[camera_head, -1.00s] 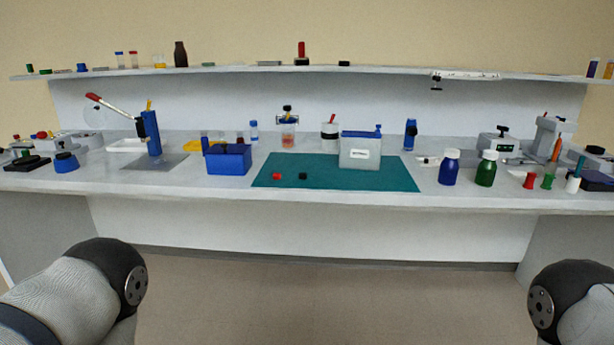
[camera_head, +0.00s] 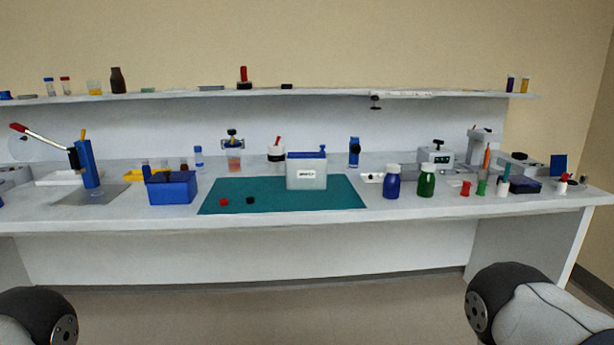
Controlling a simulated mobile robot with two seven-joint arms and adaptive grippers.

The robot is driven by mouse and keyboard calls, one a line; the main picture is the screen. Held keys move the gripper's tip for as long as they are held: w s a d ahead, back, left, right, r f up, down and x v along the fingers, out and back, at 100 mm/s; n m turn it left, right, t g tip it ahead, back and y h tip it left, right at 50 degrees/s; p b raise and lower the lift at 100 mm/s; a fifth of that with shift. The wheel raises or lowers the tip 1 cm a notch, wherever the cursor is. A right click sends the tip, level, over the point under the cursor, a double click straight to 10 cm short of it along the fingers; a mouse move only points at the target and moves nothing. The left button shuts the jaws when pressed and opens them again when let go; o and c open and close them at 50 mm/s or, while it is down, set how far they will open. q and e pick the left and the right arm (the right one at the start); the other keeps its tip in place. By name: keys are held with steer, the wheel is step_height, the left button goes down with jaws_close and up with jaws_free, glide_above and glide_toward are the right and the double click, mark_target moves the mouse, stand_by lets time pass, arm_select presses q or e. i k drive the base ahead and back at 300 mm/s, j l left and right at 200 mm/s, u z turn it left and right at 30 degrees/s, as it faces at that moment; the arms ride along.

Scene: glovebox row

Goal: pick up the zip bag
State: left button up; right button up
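I cannot clearly make out a zip bag in the head view. A pale grey box-like thing (camera_head: 306,175) with a white label and a blue strip along its top stands on the teal mat (camera_head: 280,203). A small flat white item (camera_head: 372,178) lies right of the mat, too small to identify. Neither of my grippers is in view. Only rounded parts of my two arms show at the bottom left and bottom right corners, well short of the bench.
The long grey bench (camera_head: 330,216) holds a blue box (camera_head: 171,188), a lever press (camera_head: 88,165), a blue bottle (camera_head: 392,182) and a green bottle (camera_head: 427,181). Red and black caps lie on the mat. A shelf (camera_head: 330,93) runs above. The floor before the bench is clear.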

mark_target(304, 171)
steer(key=i+l, duration=0.1)
steer(key=i, duration=0.35)
steer(key=i+l, duration=0.15)
steer(key=i, duration=0.3)
